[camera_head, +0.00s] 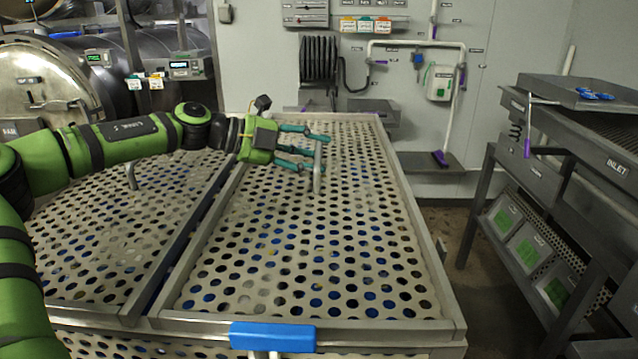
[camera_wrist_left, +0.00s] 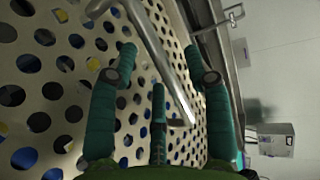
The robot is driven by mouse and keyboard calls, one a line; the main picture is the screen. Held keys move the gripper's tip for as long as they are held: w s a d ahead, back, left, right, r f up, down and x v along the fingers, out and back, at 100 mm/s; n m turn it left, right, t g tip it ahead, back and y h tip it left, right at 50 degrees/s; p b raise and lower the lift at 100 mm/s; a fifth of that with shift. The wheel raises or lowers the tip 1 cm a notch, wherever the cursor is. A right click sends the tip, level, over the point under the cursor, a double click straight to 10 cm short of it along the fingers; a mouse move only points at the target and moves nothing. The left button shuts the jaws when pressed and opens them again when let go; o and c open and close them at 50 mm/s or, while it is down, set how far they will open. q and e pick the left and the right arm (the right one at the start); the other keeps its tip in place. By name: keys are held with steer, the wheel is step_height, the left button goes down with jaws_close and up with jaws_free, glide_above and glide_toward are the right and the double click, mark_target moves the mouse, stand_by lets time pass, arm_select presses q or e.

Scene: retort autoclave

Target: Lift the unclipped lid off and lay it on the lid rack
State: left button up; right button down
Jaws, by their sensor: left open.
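The right perforated lid (camera_head: 330,240) lies flat on the basket, with blue and other colours showing through its holes. A grey upright handle (camera_head: 318,172) stands near its far middle. My left gripper (camera_head: 318,150) is open at this handle, its teal fingers around or beside the upper part. In the left wrist view the handle bar (camera_wrist_left: 155,55) runs between the spread fingers of the gripper (camera_wrist_left: 160,75). I cannot tell whether any finger touches it. A lid rack cannot be picked out for sure. My right gripper is out of view.
A second perforated lid (camera_head: 110,240) with its own handle (camera_head: 131,176) lies to the left, partly behind my arm. A blue grip (camera_head: 272,337) is on the front rim. A grey table (camera_head: 575,130) with a tray stands right, across a clear floor strip.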

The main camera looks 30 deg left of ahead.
arm_select(q)
steer(key=shift+r, duration=0.1)
jaws_close()
steer(key=shift+r, duration=0.3)
steer(key=shift+w+f, duration=0.1)
steer(key=shift+w, duration=0.1)
